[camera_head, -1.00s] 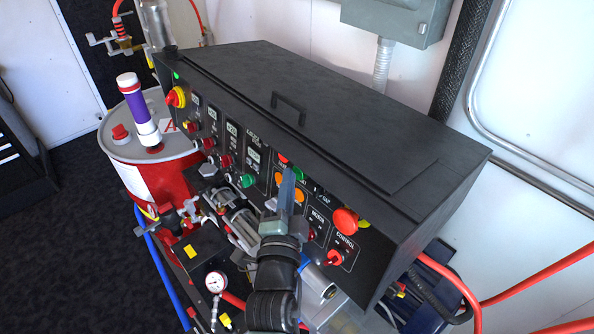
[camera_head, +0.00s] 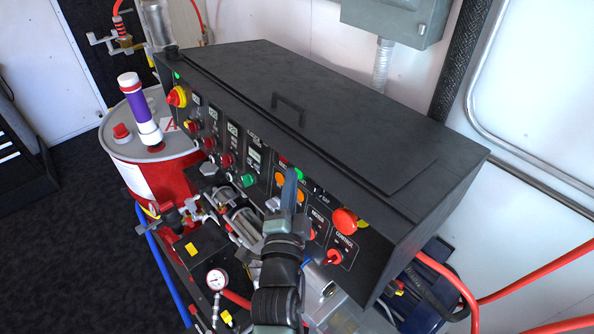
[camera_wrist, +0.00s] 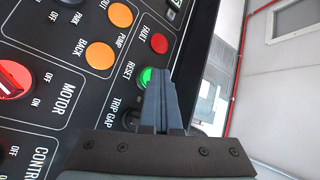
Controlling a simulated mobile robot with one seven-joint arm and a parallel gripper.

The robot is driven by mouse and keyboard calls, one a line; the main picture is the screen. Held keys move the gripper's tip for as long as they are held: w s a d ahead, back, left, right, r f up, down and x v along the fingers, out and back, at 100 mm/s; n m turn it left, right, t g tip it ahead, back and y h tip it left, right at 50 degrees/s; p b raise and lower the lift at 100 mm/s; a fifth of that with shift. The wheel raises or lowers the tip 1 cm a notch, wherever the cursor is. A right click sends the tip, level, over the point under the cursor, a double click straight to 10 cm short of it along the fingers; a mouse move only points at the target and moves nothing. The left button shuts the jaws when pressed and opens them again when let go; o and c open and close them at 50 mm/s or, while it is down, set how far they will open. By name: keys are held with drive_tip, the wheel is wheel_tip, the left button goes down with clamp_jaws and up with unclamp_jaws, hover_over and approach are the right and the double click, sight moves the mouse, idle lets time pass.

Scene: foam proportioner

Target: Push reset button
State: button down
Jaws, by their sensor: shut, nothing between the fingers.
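The green reset button (camera_wrist: 146,76) sits on the black control panel beside the white RESET label in the wrist view. My gripper (camera_wrist: 157,72) is shut and empty. Its grey fingertips overlap the right part of the button in this view; I cannot tell whether they touch it. In the head view my gripper (camera_head: 291,171) points up at the panel's upper edge, and a bit of the green button (camera_head: 302,173) shows just right of the fingertips.
A red fault light (camera_wrist: 159,43) is just above the button. Orange pump buttons (camera_wrist: 120,14) and a red motor switch (camera_wrist: 12,78) are to the left. The panel belongs to a black console (camera_head: 400,130). A red emergency knob (camera_head: 345,221) sticks out at right.

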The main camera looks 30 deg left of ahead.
drive_tip(key=shift+s+f+b, duration=0.1)
drive_tip(key=shift+b, duration=0.55)
drive_tip(key=shift+s, duration=0.15)
drive_tip(key=shift+s+a+r+b, duration=0.2)
drive_tip(key=shift+s+b, duration=0.3)
drive_tip(key=shift+b, duration=0.6)
drive_tip(key=s+b, duration=0.1)
drive_tip(key=b, duration=0.1)
drive_tip(key=s+a+b, duration=0.1)
drive_tip(key=s, duration=0.1)
drive_tip(key=s+r+b, duration=0.1)
drive_tip(key=b, duration=0.1)
drive_tip(key=shift+s+a+b, duration=0.3)
drive_tip(key=shift+s+b, duration=0.05)
